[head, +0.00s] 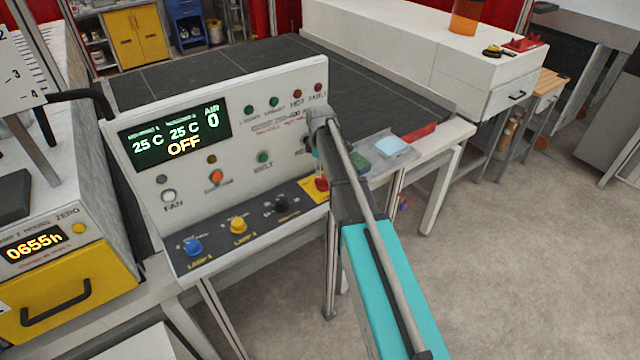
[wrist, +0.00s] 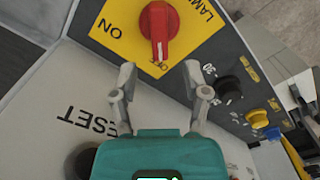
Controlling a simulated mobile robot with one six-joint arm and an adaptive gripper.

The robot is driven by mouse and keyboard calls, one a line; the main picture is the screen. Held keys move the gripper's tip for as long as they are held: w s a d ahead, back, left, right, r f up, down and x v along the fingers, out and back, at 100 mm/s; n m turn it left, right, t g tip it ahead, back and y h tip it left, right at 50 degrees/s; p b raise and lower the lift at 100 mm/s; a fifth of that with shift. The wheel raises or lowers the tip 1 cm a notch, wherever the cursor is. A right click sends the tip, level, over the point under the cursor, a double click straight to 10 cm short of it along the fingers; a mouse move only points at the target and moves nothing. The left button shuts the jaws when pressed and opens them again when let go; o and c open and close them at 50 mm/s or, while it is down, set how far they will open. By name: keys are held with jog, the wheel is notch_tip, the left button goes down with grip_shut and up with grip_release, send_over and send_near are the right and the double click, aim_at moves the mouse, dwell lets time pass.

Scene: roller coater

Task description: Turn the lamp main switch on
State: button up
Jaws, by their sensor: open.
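The lamp main switch (wrist: 158,24) is a red rotary knob on a yellow plate (wrist: 122,32) marked ON, OFF and LAMP. In the wrist view its handle points toward the OFF mark. The knob also shows in the head view (head: 321,184), partly beside my arm. My gripper (wrist: 160,70) is open and empty, with its fingertips just short of the knob, one on each side of the OFF mark and apart from the knob.
The sloped control panel (head: 245,150) carries a display (head: 175,135) reading OFF, and blue (head: 193,246) and yellow (head: 238,225) lamp knobs. A black knob (wrist: 227,88) is close to my right finger. A dark conveyor bed (head: 200,70) lies behind. Floor at right is clear.

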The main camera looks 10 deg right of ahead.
aim_at(320, 178)
jog(key=shift+f+b, duration=2.35)
jog(key=shift+f, duration=0.3)
grip_shut()
